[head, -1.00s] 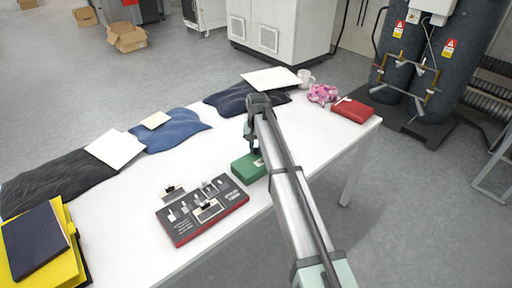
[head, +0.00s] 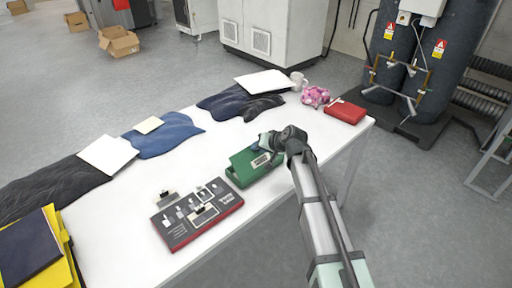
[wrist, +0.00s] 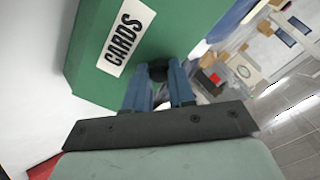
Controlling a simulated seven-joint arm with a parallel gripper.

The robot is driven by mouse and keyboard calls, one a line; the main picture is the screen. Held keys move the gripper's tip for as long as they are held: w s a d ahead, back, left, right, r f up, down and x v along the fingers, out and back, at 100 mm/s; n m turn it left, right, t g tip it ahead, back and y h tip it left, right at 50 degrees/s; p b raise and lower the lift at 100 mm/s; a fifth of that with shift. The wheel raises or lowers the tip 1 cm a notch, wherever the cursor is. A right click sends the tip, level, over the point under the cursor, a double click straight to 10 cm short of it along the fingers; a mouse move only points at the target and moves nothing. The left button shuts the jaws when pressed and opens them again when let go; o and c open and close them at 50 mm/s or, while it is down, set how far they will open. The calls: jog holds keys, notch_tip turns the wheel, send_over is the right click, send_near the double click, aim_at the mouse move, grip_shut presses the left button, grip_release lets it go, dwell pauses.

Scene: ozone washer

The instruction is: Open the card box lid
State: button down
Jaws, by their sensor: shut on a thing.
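The green card box (head: 240,178) sits on the white table, right of the dark panel. Its green lid (head: 268,169) is tilted up, and the label on it shows in the head view. The wrist view shows the lid (wrist: 92,82) close up with a white "CARDS" label. My gripper (head: 270,141) is at the lid's upper edge. In the wrist view its blue fingers (wrist: 158,84) are shut on a small black knob (wrist: 158,69) on the lid. The inside of the box is mostly hidden.
A dark panel with a red edge (head: 174,244) lies left of the box. Dark and blue cloths (head: 165,137) and white sheets line the far side. A red pouch (head: 346,112), pink item (head: 315,96) and mug (head: 298,82) stand at the far right.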

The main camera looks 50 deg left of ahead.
jog(key=shift+d+r+y, duration=0.15)
jog(key=shift+d+y, duration=0.9)
jog(key=shift+y, duration=0.15)
jog(key=shift+d, duration=0.7)
jog(key=c, duration=0.9)
grip_release()
jog(key=shift+c, duration=0.2)
jog(key=v, duration=1.3)
jog(key=shift+d+r, duration=0.25)
jog(key=shift+d, duration=0.05)
